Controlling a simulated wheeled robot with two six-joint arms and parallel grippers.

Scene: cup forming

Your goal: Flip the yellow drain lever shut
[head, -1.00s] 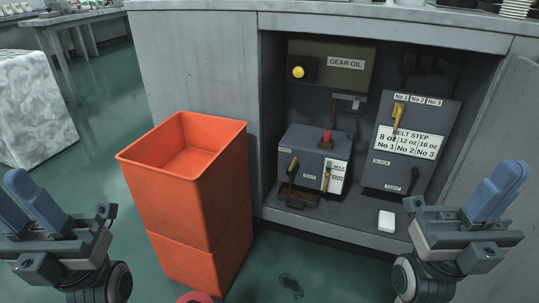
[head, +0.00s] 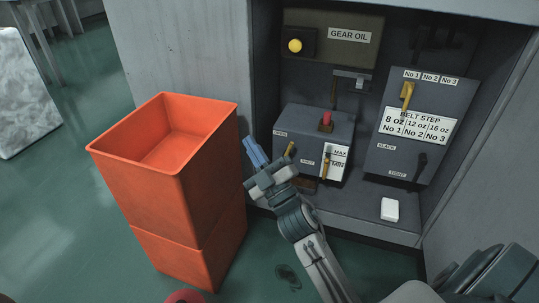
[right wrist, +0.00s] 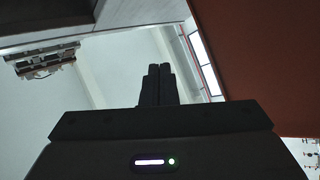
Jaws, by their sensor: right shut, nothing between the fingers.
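The yellow drain lever (head: 290,149) is on the left part of the grey box's front (head: 340,130), between an upper-left label that seems to read OPEN and a lower SHUT label (head: 308,163). The lever's upper end shows and points up; its lower part is hidden behind my right gripper. My right gripper (head: 253,147) is shut and empty, its blue fingers just left of the lever, with a visible gap from the fingertips to it. In the right wrist view its dark fingers (right wrist: 157,85) are together; the lever does not show there. My left gripper is out of view.
Orange bins (head: 190,195) stand close on the left. The box sits in an open cabinet beside a MAX/MIN gauge (head: 334,160), a belt step box (head: 423,130) with another yellow lever (head: 407,94), and a white block (head: 389,209) on the cabinet floor.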

